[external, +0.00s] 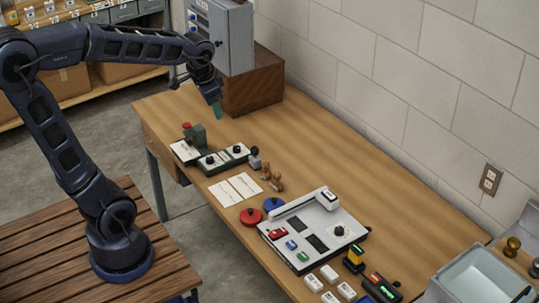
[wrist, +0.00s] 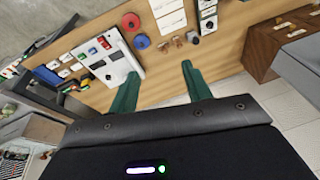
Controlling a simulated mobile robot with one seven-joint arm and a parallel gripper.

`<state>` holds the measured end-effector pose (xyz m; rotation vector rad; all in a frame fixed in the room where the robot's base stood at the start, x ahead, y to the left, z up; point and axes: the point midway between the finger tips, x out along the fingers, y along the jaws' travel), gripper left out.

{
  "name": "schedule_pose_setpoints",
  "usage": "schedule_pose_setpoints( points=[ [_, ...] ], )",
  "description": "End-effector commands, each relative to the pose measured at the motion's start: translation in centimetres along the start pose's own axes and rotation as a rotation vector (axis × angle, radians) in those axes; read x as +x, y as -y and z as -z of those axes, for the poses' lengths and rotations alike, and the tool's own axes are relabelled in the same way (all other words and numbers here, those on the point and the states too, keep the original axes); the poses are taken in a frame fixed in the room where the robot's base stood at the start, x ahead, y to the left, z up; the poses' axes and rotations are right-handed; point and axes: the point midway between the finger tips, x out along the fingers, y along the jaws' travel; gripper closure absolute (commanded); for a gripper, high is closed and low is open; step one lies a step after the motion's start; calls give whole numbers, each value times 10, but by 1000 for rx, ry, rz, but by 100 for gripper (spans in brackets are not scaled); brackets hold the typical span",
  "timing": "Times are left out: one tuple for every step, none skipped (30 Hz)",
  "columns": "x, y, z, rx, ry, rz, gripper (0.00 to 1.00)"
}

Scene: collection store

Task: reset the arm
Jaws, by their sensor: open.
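My arm rises from its base on the slatted wooden platform at the left in the external view and reaches over the far end of the wooden table. My gripper (external: 216,108) hangs above the table top, close in the picture to the dark brown wooden box. In the wrist view my gripper (wrist: 158,85) shows two green fingers spread apart with bare table between them. It is open and holds nothing.
The table (external: 330,170) is clear along its wall side. A white panel device (external: 325,245), red disc (external: 250,216), blue disc (external: 274,204), white cards (external: 235,190) and a green-based device (external: 224,157) stand along its front. A grey cabinet (external: 222,35) tops the wooden box (external: 255,85).

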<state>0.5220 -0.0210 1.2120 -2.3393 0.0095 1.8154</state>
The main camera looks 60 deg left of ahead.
Motion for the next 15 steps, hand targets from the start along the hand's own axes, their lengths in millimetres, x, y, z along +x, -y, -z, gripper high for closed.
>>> schedule_pose_setpoints(
  points=[
    [-8,-8,-10,-8,-15,-2,51],
    [-12,-12,-15,-15,-22,-4,51],
    [-17,-17,-23,-25,-32,-7,51],
    [-21,-21,-29,-32,-39,-10,51],
    [-24,-25,-34,-40,-47,-13,51],
    [-28,-29,-42,-50,-57,-18,51],
    [-31,-33,-48,-58,-64,-22,51],
    [-34,-36,-54,-66,-72,-26,51],
    [-38,-41,-62,-76,-80,-32,51],
    [-40,-44,-68,-83,-87,-37,51],
    [-42,-48,-74,-89,-95,-42,51],
    [-45,-52,-81,-99,-104,-48,51],
    [-46,-55,-87,-106,-110,-53,51],
    [-48,-57,-92,-111,-117,-58,51],
    [-50,-60,-99,-121,-124,-65,51]
  ],
)
